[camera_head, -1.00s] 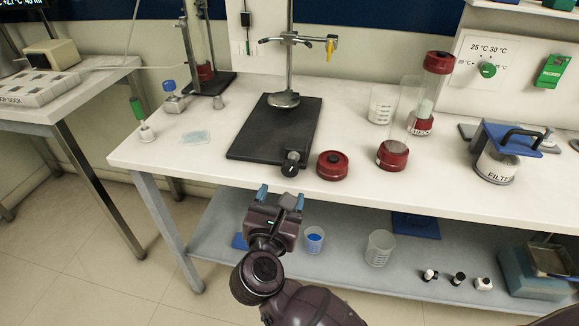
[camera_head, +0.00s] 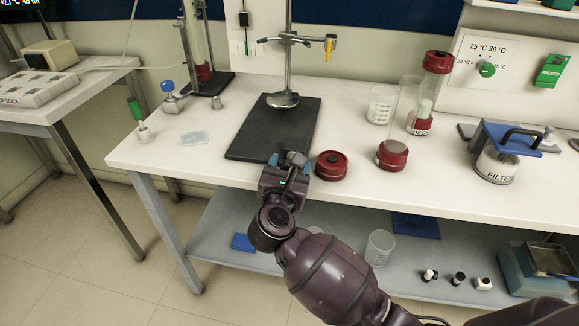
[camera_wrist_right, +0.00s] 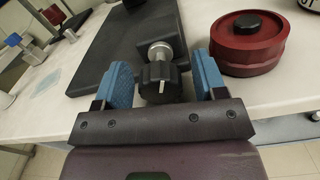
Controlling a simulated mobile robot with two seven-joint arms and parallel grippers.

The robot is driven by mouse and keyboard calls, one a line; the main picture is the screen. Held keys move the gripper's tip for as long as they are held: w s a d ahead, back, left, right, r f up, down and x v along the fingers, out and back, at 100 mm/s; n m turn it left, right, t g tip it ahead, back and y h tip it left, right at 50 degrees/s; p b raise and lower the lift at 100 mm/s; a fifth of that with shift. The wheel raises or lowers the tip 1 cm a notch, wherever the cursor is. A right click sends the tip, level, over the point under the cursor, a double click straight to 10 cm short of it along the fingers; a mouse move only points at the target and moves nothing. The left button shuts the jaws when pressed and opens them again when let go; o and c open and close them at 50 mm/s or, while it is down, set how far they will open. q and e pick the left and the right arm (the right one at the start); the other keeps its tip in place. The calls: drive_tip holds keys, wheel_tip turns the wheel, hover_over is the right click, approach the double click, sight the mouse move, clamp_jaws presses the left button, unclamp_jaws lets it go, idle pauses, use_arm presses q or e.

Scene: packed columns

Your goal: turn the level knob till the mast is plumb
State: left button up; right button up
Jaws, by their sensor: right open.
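The mast (camera_head: 289,68) is a steel rod on a dark base plate (camera_head: 262,138); it looks close to upright in the head view, but I cannot tell whether it is plumb. The level knob (camera_wrist_right: 160,86) is black and ribbed with a white mark, on a silver collar at the plate's front corner. My right gripper (camera_head: 290,165) covers the knob in the head view. In the right wrist view my right gripper (camera_wrist_right: 162,78) is open, its blue pads on both sides of the knob, with gaps visible. My left gripper is not in view.
A dark red round lidded container (camera_head: 331,165) stands close right of the gripper; it also shows in the wrist view (camera_wrist_right: 249,44). A clamp (camera_head: 297,39) sits on the mast. A white card (camera_head: 243,27) with a green mark hangs behind. The bench front edge lies under my wrist.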

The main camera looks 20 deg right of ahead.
drive_tip(key=c, duration=0.9)
drive_tip(key=shift+r+n+p, duration=0.15)
drive_tip(key=shift+n+p, duration=0.3)
drive_tip(key=shift+n, duration=0.05)
drive_tip(key=shift+c, duration=0.2)
drive_tip(key=shift+r+n+p, duration=0.1)
drive_tip(key=shift+n+p, duration=0.3)
drive_tip(key=shift+n, duration=0.2)
drive_tip(key=shift+n+p, duration=0.7)
drive_tip(key=shift+n, duration=0.3)
drive_tip(key=shift+a+n+p, duration=0.1)
drive_tip(key=shift+n+p, duration=0.35)
drive_tip(key=shift+n, duration=0.35)
drive_tip(key=shift+f, duration=0.2)
drive_tip(key=shift+f+n, duration=0.1)
drive_tip(key=shift+n, duration=0.2)
drive_tip(key=o, duration=0.9)
